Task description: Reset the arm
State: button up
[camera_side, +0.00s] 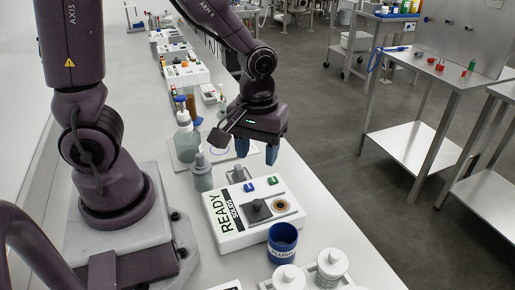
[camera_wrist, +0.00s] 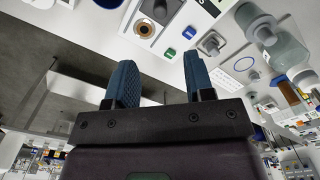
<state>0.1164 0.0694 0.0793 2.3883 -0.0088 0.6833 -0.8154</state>
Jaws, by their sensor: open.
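My gripper (camera_side: 271,153) hangs above the white bench, behind a white box marked READY (camera_side: 255,213). Its two blue fingers are apart with nothing between them, as the wrist view (camera_wrist: 156,88) also shows. The box's top carries a blue switch (camera_side: 249,187), a green switch (camera_side: 273,181), a dark square knob (camera_side: 258,210) and a round brown-ringed port (camera_side: 281,205). In the wrist view the port (camera_wrist: 145,28), the green switch (camera_wrist: 170,53) and the blue switch (camera_wrist: 189,32) show near the top.
A blue cup (camera_side: 282,243) stands in front of the box, near white lidded jars (camera_side: 331,265). Grey-green bottles (camera_side: 187,139) stand left of my gripper. More devices (camera_side: 186,75) line the bench behind. A steel table (camera_side: 440,75) stands across the floor (camera_side: 330,130) at right.

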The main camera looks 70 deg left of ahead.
jog(key=s+r+m+t, duration=0.2)
jog(key=s+r+m, duration=0.1)
jog(key=r, duration=0.4)
jog(key=s+a+r+m+t, duration=0.1)
jog(key=s+r+m+t, duration=0.2)
jog(key=r+m, duration=0.3)
notch_tip(320, 180, up, 2)
jog(key=shift+s+t, duration=0.15)
jog(key=shift+t, duration=0.15)
